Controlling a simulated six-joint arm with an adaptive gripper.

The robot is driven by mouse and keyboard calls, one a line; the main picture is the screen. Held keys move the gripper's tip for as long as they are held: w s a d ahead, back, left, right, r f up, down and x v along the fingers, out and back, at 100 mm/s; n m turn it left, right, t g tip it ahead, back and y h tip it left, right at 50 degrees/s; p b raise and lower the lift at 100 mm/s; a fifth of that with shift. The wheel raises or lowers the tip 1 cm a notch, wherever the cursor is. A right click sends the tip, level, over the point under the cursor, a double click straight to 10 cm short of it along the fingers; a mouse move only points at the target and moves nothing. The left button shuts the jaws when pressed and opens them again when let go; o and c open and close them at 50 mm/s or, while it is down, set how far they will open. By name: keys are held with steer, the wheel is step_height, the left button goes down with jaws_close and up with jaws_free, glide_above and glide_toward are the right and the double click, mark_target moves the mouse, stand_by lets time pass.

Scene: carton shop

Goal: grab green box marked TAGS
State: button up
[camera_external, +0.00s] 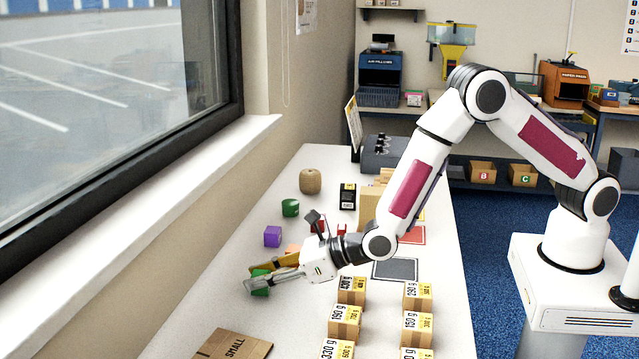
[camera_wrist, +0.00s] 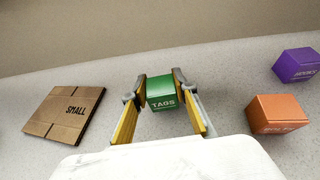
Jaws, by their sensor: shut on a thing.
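The green box marked TAGS (camera_wrist: 162,93) sits between the two fingers of my gripper (camera_wrist: 160,88) in the wrist view, its label readable on the near face. My gripper is shut on it, with one finger against each side. In the external view the green box (camera_external: 260,283) shows partly behind the fingers of my gripper (camera_external: 262,284), low over the left side of the table. I cannot tell whether the box touches the table.
A flat carton marked SMALL (camera_wrist: 66,112) lies left of my gripper in the wrist view. An orange box (camera_wrist: 281,114) and a purple box (camera_wrist: 297,65) stand to the right. Several weight-marked cartons (camera_external: 345,322) stand near the front. Another green object (camera_external: 290,207) stands farther back.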

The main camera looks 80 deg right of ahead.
steer(key=shift+r, duration=4.45)
